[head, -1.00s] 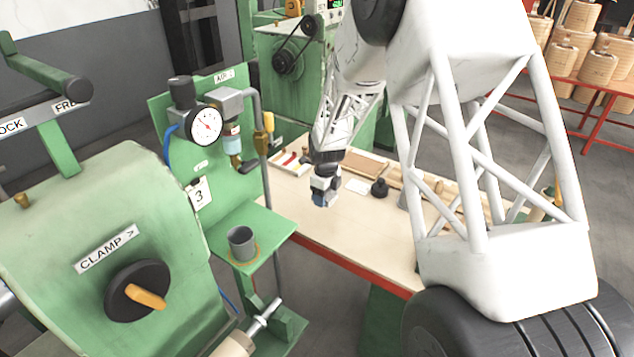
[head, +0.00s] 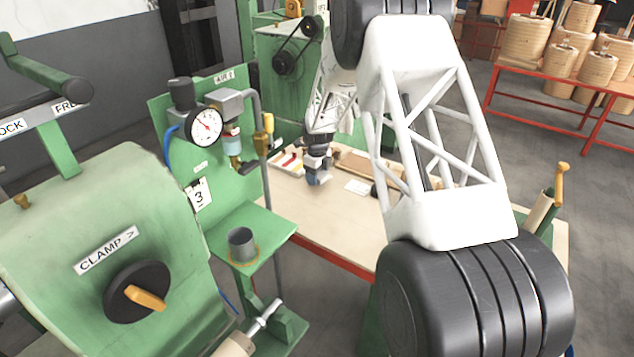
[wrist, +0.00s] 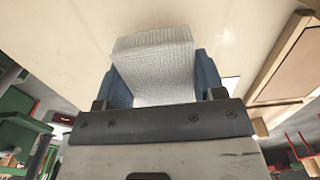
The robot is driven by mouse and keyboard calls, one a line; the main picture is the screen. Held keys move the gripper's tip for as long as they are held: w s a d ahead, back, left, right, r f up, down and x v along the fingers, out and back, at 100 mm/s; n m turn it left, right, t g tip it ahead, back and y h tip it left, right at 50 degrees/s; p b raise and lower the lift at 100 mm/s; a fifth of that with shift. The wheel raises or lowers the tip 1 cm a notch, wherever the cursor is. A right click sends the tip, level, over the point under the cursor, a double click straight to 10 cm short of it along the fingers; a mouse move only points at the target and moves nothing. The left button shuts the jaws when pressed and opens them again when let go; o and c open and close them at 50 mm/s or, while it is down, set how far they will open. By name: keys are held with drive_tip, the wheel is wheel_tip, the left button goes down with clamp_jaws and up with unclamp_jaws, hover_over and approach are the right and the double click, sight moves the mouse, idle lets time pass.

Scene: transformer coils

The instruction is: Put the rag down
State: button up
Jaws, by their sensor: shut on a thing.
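The rag (wrist: 155,62) is a pale grey-white woven block of cloth in the wrist view. My gripper (wrist: 160,80) is shut on it, with a blue finger on either side. Beyond the rag in that view is the pale table top; I cannot tell whether the rag touches it. In the head view my gripper (head: 318,178) is over the far left part of the wooden table (head: 335,232), near a shallow tray (head: 288,163). The rag is too small to make out clearly there.
A white card (head: 357,187) lies on the table right of my gripper. A brown board (head: 362,163) lies behind it. The green stand with the gauge (head: 206,126) and a grey cup (head: 242,244) is on the left. The table's front middle is clear.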

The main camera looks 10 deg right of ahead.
drive_tip(key=shift+w, duration=0.35)
drive_tip(key=shift+f, duration=0.15)
drive_tip(key=shift+f, duration=1.65)
drive_tip(key=shift+f, duration=0.55)
